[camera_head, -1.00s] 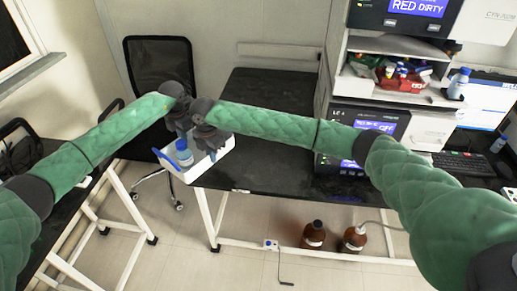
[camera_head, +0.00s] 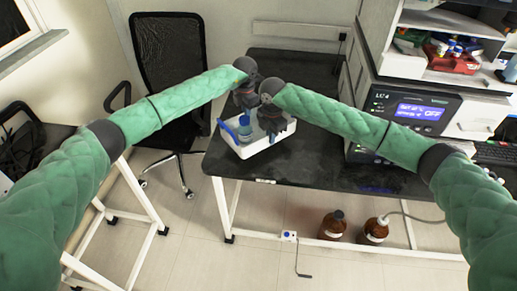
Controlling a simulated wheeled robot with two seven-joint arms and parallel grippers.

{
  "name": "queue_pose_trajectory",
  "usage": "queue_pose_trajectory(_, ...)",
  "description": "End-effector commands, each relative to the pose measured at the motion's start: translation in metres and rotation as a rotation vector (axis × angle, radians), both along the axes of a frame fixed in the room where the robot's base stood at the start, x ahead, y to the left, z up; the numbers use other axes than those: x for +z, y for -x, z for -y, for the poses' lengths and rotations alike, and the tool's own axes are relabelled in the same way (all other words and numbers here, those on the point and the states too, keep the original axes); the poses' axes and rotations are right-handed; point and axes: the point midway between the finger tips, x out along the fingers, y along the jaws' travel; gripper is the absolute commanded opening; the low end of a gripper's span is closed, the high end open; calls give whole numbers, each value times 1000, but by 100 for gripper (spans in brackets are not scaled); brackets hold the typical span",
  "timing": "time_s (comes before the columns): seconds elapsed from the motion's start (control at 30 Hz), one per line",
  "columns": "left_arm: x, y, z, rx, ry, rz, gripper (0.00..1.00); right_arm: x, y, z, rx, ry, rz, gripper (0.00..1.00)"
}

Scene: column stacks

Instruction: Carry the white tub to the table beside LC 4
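The white tub (camera_head: 262,147) is in the middle of the head view, over the near left part of the black table (camera_head: 318,158) beside the LC 4 unit (camera_head: 412,112). A blue-capped bottle (camera_head: 246,134) and a blue item (camera_head: 229,130) show at its left end. My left gripper (camera_head: 246,102) is at the tub's far side, and my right gripper (camera_head: 273,124) is at its right part. Both point down and move with the tub as if shut on it; their fingertips are hidden. I cannot tell whether the tub touches the tabletop.
LC 4 stands on the table's right, with a shelf holding a red bin (camera_head: 452,58) above. A black chair (camera_head: 170,70) is left of the table. Two brown bottles (camera_head: 333,225) (camera_head: 375,231) stand on the floor beneath. Table surface between tub and LC 4 is clear.

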Motion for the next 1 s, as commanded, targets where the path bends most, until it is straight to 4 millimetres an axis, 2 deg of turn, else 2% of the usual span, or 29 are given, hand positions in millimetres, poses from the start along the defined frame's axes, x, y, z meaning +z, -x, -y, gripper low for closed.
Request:
queue_pose_trajectory(0.07, -4, -3, -3, 5, -2, 5, 0, -7, 1, 1, 0, 2, -2, 0)
queue_pose_trajectory(0.63, -6, -3, -3, 5, -2, 4, 0, -9, 1, 1, 0, 2, -3, 0)
queue_pose_trajectory(1.0, -19, -2, -3, 5, -2, 4, 0, -21, 1, 1, 0, 2, -3, 0)
